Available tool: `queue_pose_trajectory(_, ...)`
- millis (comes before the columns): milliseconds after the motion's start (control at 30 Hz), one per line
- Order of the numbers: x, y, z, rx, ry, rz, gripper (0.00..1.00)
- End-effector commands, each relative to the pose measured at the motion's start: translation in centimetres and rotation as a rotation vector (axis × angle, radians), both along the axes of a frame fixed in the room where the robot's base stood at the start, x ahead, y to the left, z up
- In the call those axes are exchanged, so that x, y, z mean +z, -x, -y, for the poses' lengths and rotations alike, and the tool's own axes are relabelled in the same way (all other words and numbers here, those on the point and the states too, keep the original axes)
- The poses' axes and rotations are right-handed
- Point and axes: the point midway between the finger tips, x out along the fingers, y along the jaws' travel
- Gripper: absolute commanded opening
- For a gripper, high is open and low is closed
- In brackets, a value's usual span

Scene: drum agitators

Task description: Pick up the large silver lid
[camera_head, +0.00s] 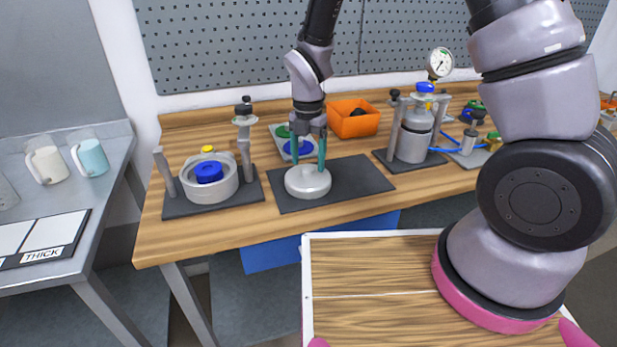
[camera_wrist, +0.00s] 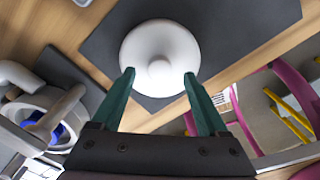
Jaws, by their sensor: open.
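The large silver lid (camera_head: 308,182) is a pale, round disc with a small central knob. It lies on a dark mat (camera_head: 359,178) on the wooden bench. My gripper (camera_head: 309,165) points down at it from above, its two teal fingers apart. In the wrist view the lid (camera_wrist: 150,45) shows whole, with its knob near the middle. The fingertips of my gripper (camera_wrist: 159,77) lie to either side of the lid's near part in that view. Nothing is held. Whether the fingertips touch the lid I cannot tell.
A drum base with a blue centre (camera_head: 209,172) and upright posts stands left of the mat. A tray with green and blue parts (camera_head: 282,134) and an orange bin (camera_head: 353,124) are behind. A silver vessel (camera_head: 414,146) with a gauge stands right.

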Motion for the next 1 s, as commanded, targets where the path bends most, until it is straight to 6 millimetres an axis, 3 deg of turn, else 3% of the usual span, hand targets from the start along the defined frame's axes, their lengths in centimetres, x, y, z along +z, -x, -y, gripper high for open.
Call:
queue_pose_trajectory(167, -2.2, -0.1, 0.0, 0.000, 0.001, 0.000, 0.77)
queue_pose_trajectory(433, -2.4, -0.1, 0.0, -0.002, -0.001, 0.000, 0.77)
queue_pose_trajectory(633, -2.4, -0.1, 0.0, -0.002, 0.000, 0.000, 0.01)
queue_pose_trajectory(1000, -2.4, -0.1, 0.0, -0.002, -0.001, 0.000, 0.00)
